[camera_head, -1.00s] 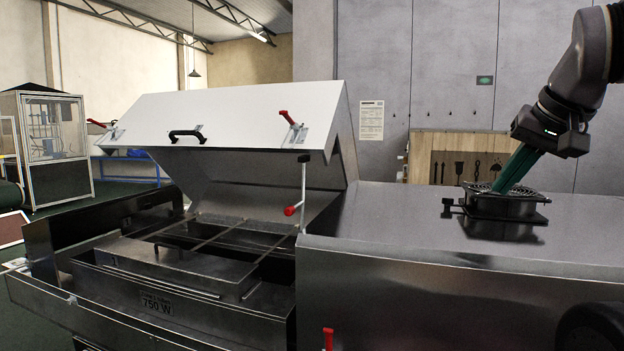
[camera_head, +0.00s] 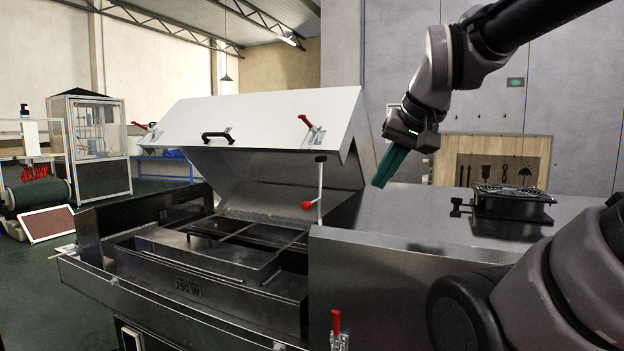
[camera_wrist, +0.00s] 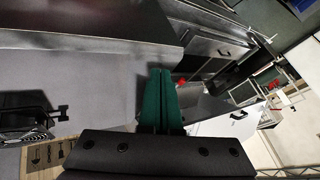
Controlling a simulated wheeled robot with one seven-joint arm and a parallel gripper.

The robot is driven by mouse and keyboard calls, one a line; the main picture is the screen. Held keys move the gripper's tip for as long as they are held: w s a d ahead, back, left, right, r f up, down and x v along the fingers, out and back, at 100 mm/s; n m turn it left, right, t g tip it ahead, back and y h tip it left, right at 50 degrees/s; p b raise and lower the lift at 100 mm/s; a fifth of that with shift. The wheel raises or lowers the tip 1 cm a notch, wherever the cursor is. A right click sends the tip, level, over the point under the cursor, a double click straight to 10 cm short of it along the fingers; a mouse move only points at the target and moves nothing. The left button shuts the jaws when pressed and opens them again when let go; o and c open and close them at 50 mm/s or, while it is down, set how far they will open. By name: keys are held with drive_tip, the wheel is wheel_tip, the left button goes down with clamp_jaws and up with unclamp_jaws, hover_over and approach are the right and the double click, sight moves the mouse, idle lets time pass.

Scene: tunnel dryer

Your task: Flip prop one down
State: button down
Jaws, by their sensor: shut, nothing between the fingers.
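The prop (camera_head: 320,183) is a thin upright metal rod with a black cap and a red knob, standing at the near right end of the raised white lid (camera_head: 260,118). It appears to be the prop of the task; no label shows. My gripper (camera_head: 377,184) has green fingers, shut and empty. It points down and left above the dryer's closed metal top, right of the prop and apart from it. In the wrist view the green fingers (camera_wrist: 161,75) lie together, and a small red spot (camera_wrist: 181,81) beside their tips may be the knob.
The open dryer bay (camera_head: 200,255) lies below the lid. Red clamp handles (camera_head: 306,121) and a black handle (camera_head: 217,136) are on the lid. A black fan unit (camera_head: 512,204) sits on the metal top (camera_head: 400,222) at right. Another red clamp (camera_head: 336,322) is at the front.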

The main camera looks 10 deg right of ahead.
drive_tip(key=w+m, duration=0.1)
drive_tip(key=w, duration=1.1)
drive_tip(key=m, duration=0.1)
approach(328, 214)
drive_tip(key=r, duration=0.4)
drive_tip(key=shift+w+a+r, duration=0.15)
drive_tip(key=shift+w+r, duration=0.05)
drive_tip(key=x, duration=1)
drive_tip(key=shift+d+f, duration=0.2)
drive_tip(key=shift+f, duration=0.25)
drive_tip(key=shift+w+a, duration=0.55)
drive_tip(key=shift+a, duration=0.25)
drive_tip(key=shift+w+a, duration=0.55)
drive_tip(key=shift+a, duration=0.25)
drive_tip(key=shift+w+a+r+h, duration=0.1)
drive_tip(key=shift+h, duration=0.2)
